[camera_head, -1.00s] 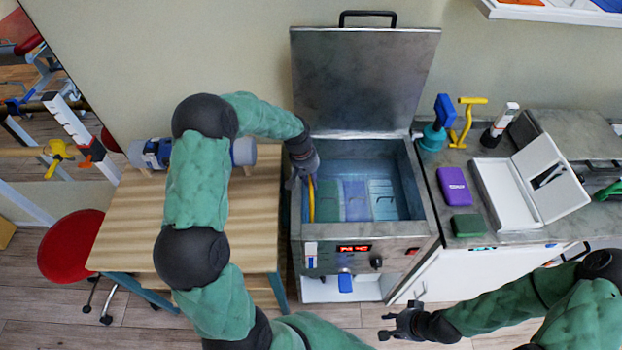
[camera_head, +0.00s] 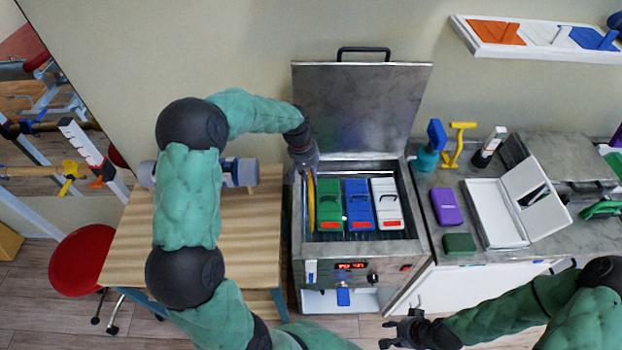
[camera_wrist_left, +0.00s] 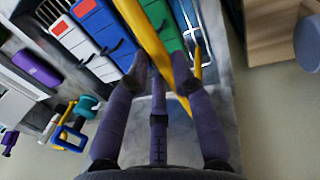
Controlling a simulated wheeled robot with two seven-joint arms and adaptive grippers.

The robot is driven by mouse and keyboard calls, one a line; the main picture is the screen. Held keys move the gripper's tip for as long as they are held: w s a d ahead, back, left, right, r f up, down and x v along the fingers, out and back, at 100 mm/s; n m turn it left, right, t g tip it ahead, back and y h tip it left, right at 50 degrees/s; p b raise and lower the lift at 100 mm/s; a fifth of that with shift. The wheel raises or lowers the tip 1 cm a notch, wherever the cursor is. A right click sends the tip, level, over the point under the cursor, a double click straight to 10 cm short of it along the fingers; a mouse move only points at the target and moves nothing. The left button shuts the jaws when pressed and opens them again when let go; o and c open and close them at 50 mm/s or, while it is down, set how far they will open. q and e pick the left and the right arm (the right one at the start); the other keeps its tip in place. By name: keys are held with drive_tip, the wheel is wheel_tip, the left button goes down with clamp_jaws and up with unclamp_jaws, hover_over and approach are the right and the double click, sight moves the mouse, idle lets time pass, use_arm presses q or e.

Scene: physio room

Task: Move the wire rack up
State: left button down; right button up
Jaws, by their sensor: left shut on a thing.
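The wire rack (camera_head: 362,236) is inside the open steel tank (camera_head: 296,235) and holds a green pack (camera_head: 329,200), a blue pack (camera_head: 358,200) and a white pack (camera_head: 386,198). The packs sit near the tank's rim. A yellow handle (camera_head: 312,205) is at the rack's left side. My left gripper (camera_head: 308,170) is shut on this handle; the left wrist view shows its fingers around the yellow handle (camera_wrist_left: 152,42). The exact contact is partly hidden in the head view. My right gripper (camera_head: 390,334) is open and empty in front of the tank, low at the right.
The tank's lid (camera_head: 362,105) stands open against the wall. A wooden table (camera_head: 135,245) with a blue-grey roller (camera_head: 240,172) is on the left. The right counter (camera_head: 430,178) carries a purple box (camera_head: 446,206), a green box (camera_head: 459,243) and a white case (camera_head: 495,215).

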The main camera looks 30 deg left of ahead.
use_arm(q)
drive_tip(key=shift+w+r, duration=0.1)
drive_tip(key=shift+r, duration=0.65)
drive_tip(key=shift+a+r, duration=0.1)
drive_tip(key=shift+w, duration=0.1)
drive_tip(key=c, duration=1.5)
unclamp_jaws()
drive_tip(key=shift+o, duration=0.9)
drive_tip(key=shift+r, duration=0.1)
drive_tip(key=shift+s, duration=0.2)
wheel_tip(320, 180, up, 12)
drive_tip(key=s+a, duration=0.1)
drive_tip(key=shift+s+a, duration=0.15)
drive_tip(key=shift+a, duration=0.25)
